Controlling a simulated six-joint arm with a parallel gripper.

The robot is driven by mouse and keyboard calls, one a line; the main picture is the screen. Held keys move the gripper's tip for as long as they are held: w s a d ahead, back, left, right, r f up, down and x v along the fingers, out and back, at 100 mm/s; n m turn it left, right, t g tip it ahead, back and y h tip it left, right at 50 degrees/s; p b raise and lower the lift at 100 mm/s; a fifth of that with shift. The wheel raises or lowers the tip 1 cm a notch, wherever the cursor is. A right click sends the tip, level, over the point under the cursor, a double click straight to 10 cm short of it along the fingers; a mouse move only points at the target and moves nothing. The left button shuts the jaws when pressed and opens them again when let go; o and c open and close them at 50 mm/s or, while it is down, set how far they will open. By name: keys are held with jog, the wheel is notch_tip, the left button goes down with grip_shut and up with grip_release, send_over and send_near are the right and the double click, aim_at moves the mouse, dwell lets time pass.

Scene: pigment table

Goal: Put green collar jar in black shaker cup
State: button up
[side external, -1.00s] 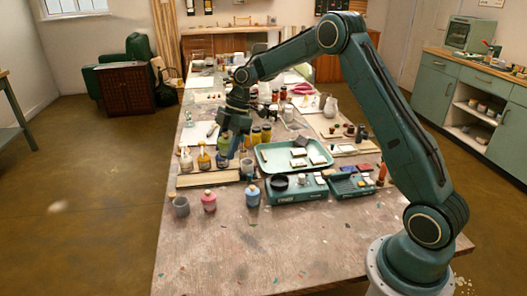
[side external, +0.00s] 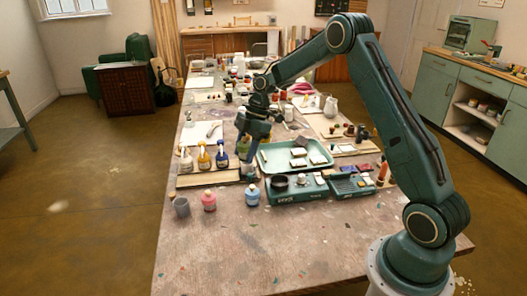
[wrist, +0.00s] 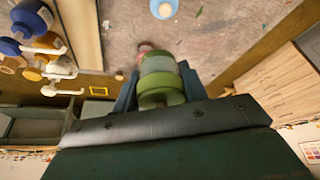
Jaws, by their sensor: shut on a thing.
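My gripper (side external: 249,150) hangs above the table, right of the pump bottles and by the tray's left edge. In the wrist view, its two fingers (wrist: 159,86) are shut on the green collar jar (wrist: 160,64), a pale green jar with brighter green bands. In the side view, the jar is mostly hidden by the gripper. A black round cup (side external: 280,182), which looks like the black shaker cup, sits on the left end of a teal device, in front of the tray. My gripper is behind and left of this cup, above it and apart from it. The wrist view does not show the cup.
A pale green tray (side external: 262,160) holds white blocks. A grey cup (side external: 181,207), pink bottle (side external: 209,201) and blue bottle (side external: 252,195) stand in front. The near table is clear.

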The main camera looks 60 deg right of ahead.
jog(key=s+d+f, duration=0.1)
jog(key=s+d, duration=0.1)
jog(key=s+d+f, duration=0.2)
jog(key=s+d, duration=0.1)
jog(key=s+d+f, duration=0.2)
jog(key=d, duration=0.1)
jog(key=shift+s+d+f, duration=0.15)
jog(key=shift+s, duration=0.05)
jog(key=shift+f, duration=0.15)
jog(key=shift+f, duration=1.8)
jog(key=shift+f, duration=0.45)
